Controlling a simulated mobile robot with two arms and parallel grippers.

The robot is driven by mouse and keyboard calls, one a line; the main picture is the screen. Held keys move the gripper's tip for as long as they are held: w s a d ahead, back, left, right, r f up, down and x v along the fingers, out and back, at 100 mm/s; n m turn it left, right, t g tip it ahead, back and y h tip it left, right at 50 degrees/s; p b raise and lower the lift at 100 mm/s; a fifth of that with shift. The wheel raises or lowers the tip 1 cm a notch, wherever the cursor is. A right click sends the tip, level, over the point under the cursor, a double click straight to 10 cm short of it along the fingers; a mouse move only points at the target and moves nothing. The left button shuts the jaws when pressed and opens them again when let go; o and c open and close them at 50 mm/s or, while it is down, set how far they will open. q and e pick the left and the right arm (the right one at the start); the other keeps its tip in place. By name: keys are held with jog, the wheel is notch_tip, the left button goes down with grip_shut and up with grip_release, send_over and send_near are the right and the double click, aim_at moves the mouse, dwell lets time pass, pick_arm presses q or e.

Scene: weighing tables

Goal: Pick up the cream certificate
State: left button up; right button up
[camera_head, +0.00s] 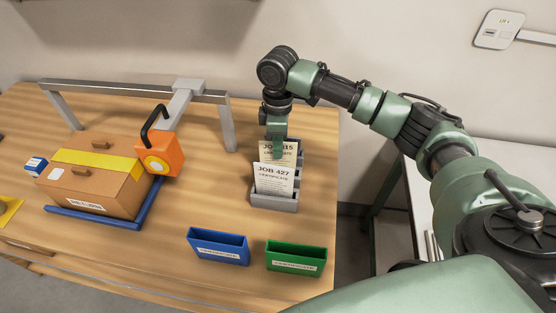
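A cream certificate (291,150) marked "JOB" with a number ending in 15 stands upright in the rear of a grey holder (274,203). A whiter certificate (273,180) reading "JOB 427" stands in front of it and covers its lower part. My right gripper (277,153) points down at the cream certificate and covers the middle of its upper part. Its fingers are seen edge-on, so I cannot tell whether they are open or shut, or touch the card. My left gripper is out of view.
A blue bin (218,247) and a green bin (296,257) stand in front of the holder. At left, a brown box (95,185) rests on a blue platform beneath a grey frame (137,88) with an orange device (160,152). The table's right edge is close to the holder.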

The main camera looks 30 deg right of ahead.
aim_at(278, 163)
notch_tip(278, 163, down, 5)
jog(key=shift+s+f+p, duration=0.15)
jog(key=shift+f+p, duration=0.05)
jog(key=shift+p, duration=0.4)
grip_shut()
jog(key=shift+r, duration=0.1)
